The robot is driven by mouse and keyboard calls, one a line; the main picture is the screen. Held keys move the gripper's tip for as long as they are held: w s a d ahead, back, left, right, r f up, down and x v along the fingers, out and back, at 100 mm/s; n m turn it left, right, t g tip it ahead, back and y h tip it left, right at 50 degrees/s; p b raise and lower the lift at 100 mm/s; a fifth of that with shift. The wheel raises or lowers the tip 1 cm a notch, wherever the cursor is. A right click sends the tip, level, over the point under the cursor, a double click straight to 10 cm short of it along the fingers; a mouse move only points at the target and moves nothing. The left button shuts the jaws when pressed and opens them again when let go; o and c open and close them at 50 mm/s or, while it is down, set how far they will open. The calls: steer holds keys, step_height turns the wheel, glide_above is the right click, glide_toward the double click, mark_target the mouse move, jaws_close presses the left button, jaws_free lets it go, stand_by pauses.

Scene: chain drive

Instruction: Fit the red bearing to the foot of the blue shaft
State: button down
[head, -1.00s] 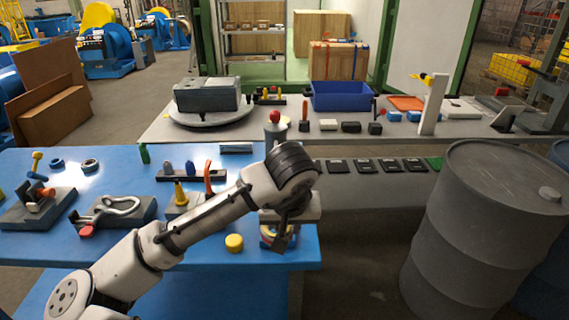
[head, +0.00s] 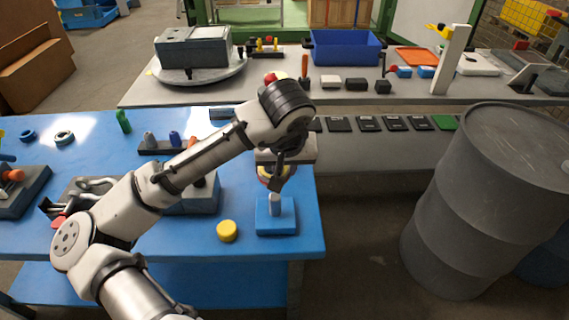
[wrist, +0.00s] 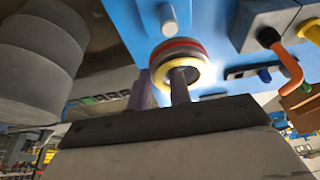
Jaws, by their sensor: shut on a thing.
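The bearing, a ring with a red band and a pale yellow face, is in my gripper (head: 276,183). It shows as the red bearing (wrist: 179,62) at the fingertips in the wrist view, one finger reaching its opening. In the head view the red bearing (head: 268,175) is partly hidden by my gripper. Below it a blue square block (head: 277,225) stands on the table with a short pale upright stub (head: 275,205). The bearing is above the stub, seemingly apart from it. I cannot tell whether this block is the blue shaft's foot.
A yellow cylinder (head: 227,231) stands left of the block on the blue table (head: 120,255). A rack (head: 150,147) with pegs, one blue, is further back. A large grey drum (head: 490,200) stands to the right. The table's front edge is close by.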

steer(key=shift+f+m, duration=0.25)
steer(key=shift+m, duration=0.05)
steer(key=shift+f+b, duration=2)
steer(key=shift+f, duration=0.7)
steer(key=shift+f+b, duration=0.35)
steer(key=shift+f, duration=0.5)
steer(key=shift+r, duration=0.15)
steer(key=shift+r+p, duration=0.45)
steer(key=shift+p, duration=0.15)
steer(key=shift+p, duration=0.55)
stand_by(1.2)
steer(key=shift+f+b, duration=0.35)
steer(key=shift+f, duration=0.2)
